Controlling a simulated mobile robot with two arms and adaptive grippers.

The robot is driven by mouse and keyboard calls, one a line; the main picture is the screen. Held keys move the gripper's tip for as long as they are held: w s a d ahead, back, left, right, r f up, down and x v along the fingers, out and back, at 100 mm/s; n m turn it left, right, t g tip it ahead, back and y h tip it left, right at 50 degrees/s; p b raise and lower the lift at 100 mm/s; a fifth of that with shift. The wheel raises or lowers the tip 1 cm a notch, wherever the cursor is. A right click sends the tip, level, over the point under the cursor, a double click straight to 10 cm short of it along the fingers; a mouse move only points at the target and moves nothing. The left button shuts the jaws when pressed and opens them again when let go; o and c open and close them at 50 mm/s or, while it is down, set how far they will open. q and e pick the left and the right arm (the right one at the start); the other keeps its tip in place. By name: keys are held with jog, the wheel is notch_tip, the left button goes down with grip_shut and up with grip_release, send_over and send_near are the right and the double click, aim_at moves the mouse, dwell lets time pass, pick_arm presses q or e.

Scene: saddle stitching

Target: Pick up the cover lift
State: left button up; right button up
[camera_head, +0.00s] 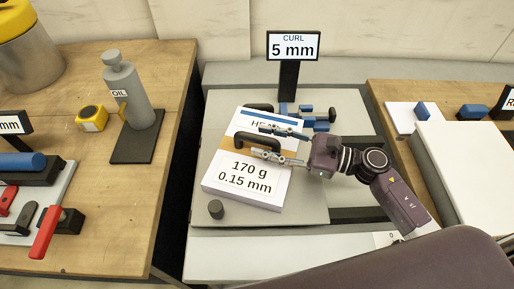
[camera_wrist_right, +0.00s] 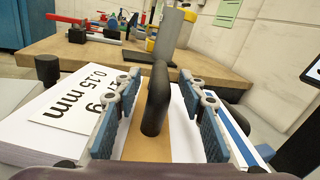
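The cover lift appears to be the black arched handle (camera_head: 243,138) on a tan strip, lying across a white paper stack (camera_head: 215,178) labelled "170 g 0.15 mm". My right gripper (camera_head: 258,141) reaches in from the right, its two fingers on either side of the handle. In the right wrist view the handle (camera_wrist_right: 156,100) stands upright between the open blue pads, with a gap on both sides. The tan strip (camera_wrist_right: 147,145) lies under it. My left gripper is not in view.
A "CURL 5 mm" sign (camera_head: 293,46) stands behind the stack. Blue-and-black parts (camera_head: 308,112) lie near the stack's back. A short dark knob (camera_head: 216,209) is at its front left. A grey oil bottle (camera_head: 143,95) stands on the left table; a white block (camera_head: 470,170) is right.

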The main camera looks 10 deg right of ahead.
jog(key=shift+p+x, duration=0.3)
jog(key=shift+x, duration=1.05)
jog(key=shift+d, duration=0.1)
grip_shut()
jog(key=shift+w+r, duration=0.1)
jog(key=shift+r, duration=0.2)
